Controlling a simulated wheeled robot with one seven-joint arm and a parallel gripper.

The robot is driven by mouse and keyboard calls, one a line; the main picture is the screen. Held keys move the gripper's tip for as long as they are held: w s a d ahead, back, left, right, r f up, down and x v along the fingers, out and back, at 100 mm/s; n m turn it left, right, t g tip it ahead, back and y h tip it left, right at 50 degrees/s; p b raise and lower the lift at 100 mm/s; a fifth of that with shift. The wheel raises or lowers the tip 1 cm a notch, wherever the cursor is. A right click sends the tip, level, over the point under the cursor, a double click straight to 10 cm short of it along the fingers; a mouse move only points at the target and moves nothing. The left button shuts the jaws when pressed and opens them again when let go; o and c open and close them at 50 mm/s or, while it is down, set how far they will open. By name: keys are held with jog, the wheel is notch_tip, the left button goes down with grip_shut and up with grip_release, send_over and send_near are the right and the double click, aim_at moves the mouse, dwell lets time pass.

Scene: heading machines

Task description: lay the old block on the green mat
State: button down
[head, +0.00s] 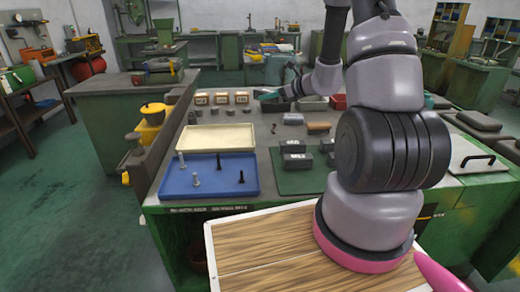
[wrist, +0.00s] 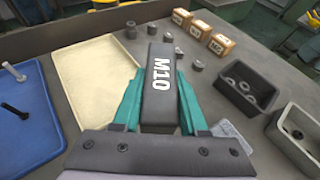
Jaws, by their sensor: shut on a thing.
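My gripper (wrist: 159,102) is shut on a dark grey block marked M10 (wrist: 163,62), with a teal finger on each side of it. In the head view my gripper (head: 270,96) is over the back of the green bench, and the block in it is hard to make out. The green mat (head: 300,184) lies near the bench's front, to the right of the blue tray. Dark blocks (head: 297,161) with white marks stand on the mat. My arm hides the mat's right side. The mat does not show in the wrist view.
A blue tray (head: 207,189) holds several upright bolts. A cream tray (head: 215,137) lies behind it. Small wooden blocks (wrist: 200,31) stand in a row at the back. Grey bins (wrist: 247,88) with metal parts are right of my gripper. Small metal parts (wrist: 197,62) lie near the held block.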

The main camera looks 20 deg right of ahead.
notch_tip(320, 180, down, 4)
jog(key=s+n+g+y, duration=0.3)
send_over(270, 140)
notch_tip(270, 140, down, 6)
jog(key=shift+w+r, duration=0.1)
jog(key=shift+r, duration=0.15)
jog(key=shift+f, duration=2.25)
jog(key=shift+c, duration=2.2)
grip_release()
